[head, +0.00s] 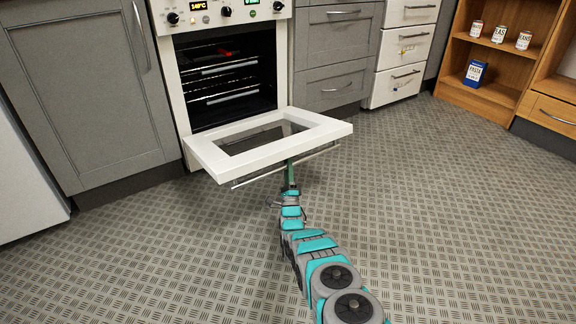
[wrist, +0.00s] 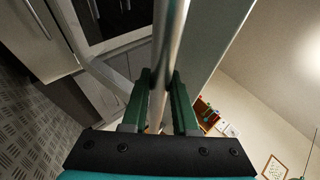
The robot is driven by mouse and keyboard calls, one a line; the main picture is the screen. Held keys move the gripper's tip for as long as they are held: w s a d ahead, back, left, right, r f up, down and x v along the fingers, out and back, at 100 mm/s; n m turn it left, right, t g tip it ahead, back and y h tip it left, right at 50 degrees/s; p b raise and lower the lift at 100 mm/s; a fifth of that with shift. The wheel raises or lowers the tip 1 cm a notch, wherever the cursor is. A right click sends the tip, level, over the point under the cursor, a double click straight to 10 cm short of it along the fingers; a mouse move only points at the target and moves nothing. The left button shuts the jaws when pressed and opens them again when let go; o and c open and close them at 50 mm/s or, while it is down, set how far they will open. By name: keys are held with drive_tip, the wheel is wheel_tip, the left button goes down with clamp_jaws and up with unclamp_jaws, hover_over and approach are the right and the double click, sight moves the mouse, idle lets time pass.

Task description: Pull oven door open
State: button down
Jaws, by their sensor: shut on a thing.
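The white oven (head: 222,75) stands against the cabinets with its dark cavity and wire racks showing. Its white-framed door (head: 263,143) with a glass pane is swung down and out, close to level. The door's metal bar handle (head: 318,152) runs along its front edge, below the frame. My gripper (head: 290,172) is at the handle under the door's front edge, partly hidden by the door. In the wrist view, the green fingers of my gripper (wrist: 163,100) are shut around the silver handle bar (wrist: 168,50), one on each side.
Grey cabinets (head: 85,90) flank the oven on the left, with grey drawers (head: 333,85) and white drawers (head: 402,48) on the right. A wooden shelf (head: 490,92) holds cans and a blue box (head: 475,74). The patterned floor (head: 450,220) in front is clear.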

drive_tip(key=c, duration=0.7)
unclamp_jaws()
drive_tip(key=p+v, duration=0.1)
drive_tip(key=v, duration=0.7)
drive_tip(key=shift+f, duration=0.2)
drive_tip(key=shift+d+p, duration=0.15)
drive_tip(key=shift+p, duration=0.3)
